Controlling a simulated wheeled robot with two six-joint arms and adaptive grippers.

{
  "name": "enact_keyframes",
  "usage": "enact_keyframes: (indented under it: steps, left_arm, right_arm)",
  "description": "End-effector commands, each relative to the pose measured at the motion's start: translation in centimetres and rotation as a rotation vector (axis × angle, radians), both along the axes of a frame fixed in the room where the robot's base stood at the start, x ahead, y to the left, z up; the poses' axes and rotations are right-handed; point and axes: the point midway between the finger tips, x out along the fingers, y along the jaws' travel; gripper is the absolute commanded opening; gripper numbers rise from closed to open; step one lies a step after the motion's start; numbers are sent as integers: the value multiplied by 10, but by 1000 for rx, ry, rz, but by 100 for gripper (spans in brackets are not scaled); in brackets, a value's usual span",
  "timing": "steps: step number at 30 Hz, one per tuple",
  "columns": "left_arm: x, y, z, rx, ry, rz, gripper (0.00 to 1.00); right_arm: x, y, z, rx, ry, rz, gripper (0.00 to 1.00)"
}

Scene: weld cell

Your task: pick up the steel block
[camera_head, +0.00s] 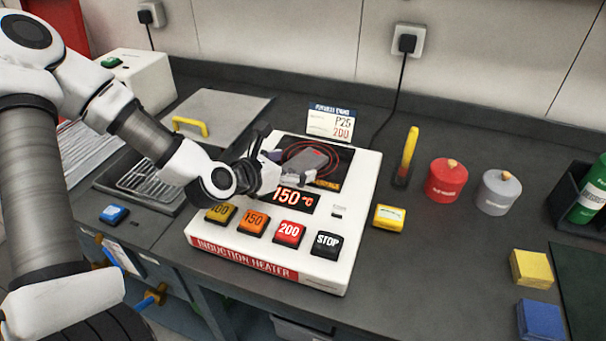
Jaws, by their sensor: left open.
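The steel block (309,160) is a grey block lying on the dark plate with red rings at the back of the white induction heater (359,195). The heater's display reads 150 °C. My left gripper (275,158) reaches in from the left, low over the heater, just left of the block. Its fingers are open, and the block's left end is partly hidden near them. I cannot tell whether a finger touches the block. My right gripper is not in view.
A yellow-handled tool (410,150), a red pot (445,181) and a grey pot (498,192) stand to the right. A lidded bay with a yellow handle (190,126) lies left.

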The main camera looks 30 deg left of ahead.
Motion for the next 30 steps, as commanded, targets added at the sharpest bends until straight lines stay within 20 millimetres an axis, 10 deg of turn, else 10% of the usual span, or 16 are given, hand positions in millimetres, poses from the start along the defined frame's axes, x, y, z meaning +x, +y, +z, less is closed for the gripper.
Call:
enact_keyframes:
  steps: [11,20,30]
  left_arm:
    - [19,-3,-7,-1,0,0,92]
    - [19,-3,-7,-1,1,0,0]
    - [19,-3,-3,0,-1,0,0]
  right_arm:
    - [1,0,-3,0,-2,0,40]
    - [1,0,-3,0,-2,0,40]
    - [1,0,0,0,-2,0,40]
